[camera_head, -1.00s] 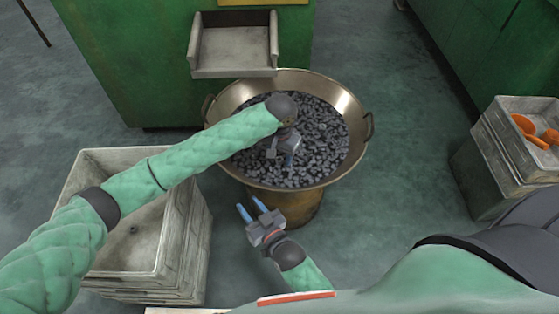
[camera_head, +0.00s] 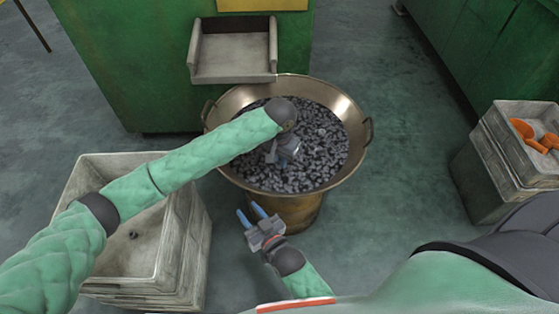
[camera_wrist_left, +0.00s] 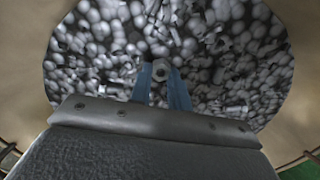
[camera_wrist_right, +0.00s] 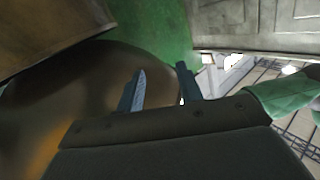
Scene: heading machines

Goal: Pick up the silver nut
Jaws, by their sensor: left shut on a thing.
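A wide metal bowl (camera_head: 340,98) holds a heap of grey nuts and other small metal parts (camera_head: 318,150). My left gripper (camera_head: 277,160) reaches down into the heap. In the left wrist view its two blue fingers (camera_wrist_left: 162,82) are shut on a silver nut (camera_wrist_left: 161,70), whose round hole faces the camera. The heap (camera_wrist_left: 110,45) lies behind that nut. In the head view the held nut is hidden by the gripper. My right gripper (camera_head: 251,213) is open and empty, in front of the bowl; its parted fingers (camera_wrist_right: 162,88) also show in the right wrist view.
A stack of grey bins (camera_head: 190,240) stands left of the bowl, with one small dark piece (camera_head: 133,235) in the top bin. A grey chute (camera_head: 235,60) on a green machine (camera_head: 120,60) hangs behind the bowl. Bins with orange scoops (camera_head: 527,130) stand right.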

